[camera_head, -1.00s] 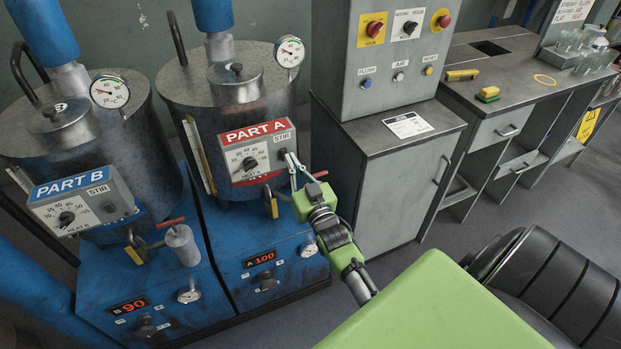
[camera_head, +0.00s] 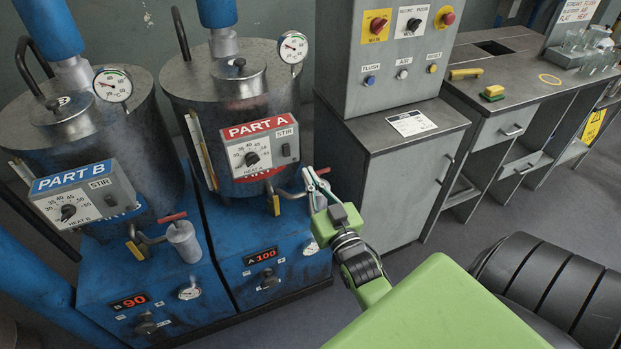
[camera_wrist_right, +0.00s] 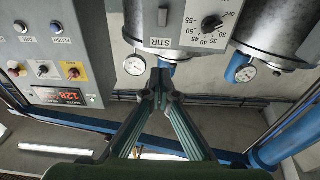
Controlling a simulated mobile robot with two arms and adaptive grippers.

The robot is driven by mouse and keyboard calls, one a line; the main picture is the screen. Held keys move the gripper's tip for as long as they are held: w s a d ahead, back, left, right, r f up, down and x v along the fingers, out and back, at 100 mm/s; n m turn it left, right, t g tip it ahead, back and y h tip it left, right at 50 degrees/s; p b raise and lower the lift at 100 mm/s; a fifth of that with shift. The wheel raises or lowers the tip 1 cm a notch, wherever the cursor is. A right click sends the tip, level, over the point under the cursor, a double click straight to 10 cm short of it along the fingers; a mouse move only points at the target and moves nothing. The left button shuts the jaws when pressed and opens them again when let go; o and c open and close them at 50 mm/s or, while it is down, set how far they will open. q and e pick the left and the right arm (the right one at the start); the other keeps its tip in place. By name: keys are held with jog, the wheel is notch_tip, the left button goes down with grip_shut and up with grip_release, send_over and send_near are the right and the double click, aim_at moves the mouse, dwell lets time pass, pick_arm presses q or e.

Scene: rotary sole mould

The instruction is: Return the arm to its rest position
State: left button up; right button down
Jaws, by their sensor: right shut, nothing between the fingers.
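My right arm reaches in from the lower right of the head view, with its green wrist behind the gripper. My right gripper (camera_head: 309,172) is shut and empty. It is in front of the PART A tank (camera_head: 238,110), just right of and below the PART A control box (camera_head: 261,148), and looks apart from it. In the right wrist view, the closed fingertips (camera_wrist_right: 160,76) point toward the STIR switch (camera_wrist_right: 163,16) on that box. The same STIR switch shows uncovered in the head view (camera_head: 286,150). My left gripper is not in view.
The PART B tank (camera_head: 82,140) stands at left. The blue base (camera_head: 262,265) carries both tanks. A grey control cabinet (camera_head: 402,185) stands right of the gripper, and a workbench (camera_head: 510,85) stands beyond it. Open floor lies between the cabinet and my body.

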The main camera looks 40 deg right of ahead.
dwell(0.4)
jog(key=s+a+f+n+g+y, duration=0.1)
jog(key=s+a+f+g, duration=0.2)
jog(key=f, duration=0.9)
jog(key=s+a+f+g+y, duration=0.2)
jog(key=s+a+f, duration=0.1)
jog(key=f, duration=0.9)
jog(key=s+a+f+n+g+y, duration=0.1)
jog(key=s+a+f+g, duration=0.25)
jog(key=f, duration=0.85)
jog(key=s+a+f+n+g, duration=0.1)
jog(key=s+a+f+g, duration=0.25)
jog(key=s+f, duration=1)
jog(key=s+f+n+g, duration=0.1)
jog(key=s+f+g, duration=0.2)
jog(key=s, duration=0.7)
jog(key=s+d+f+n+g+b, duration=0.1)
jog(key=s+f+g, duration=0.2)
jog(key=s, duration=0.7)
jog(key=shift+s+f, duration=0.4)
jog(key=shift+f, duration=0.45)
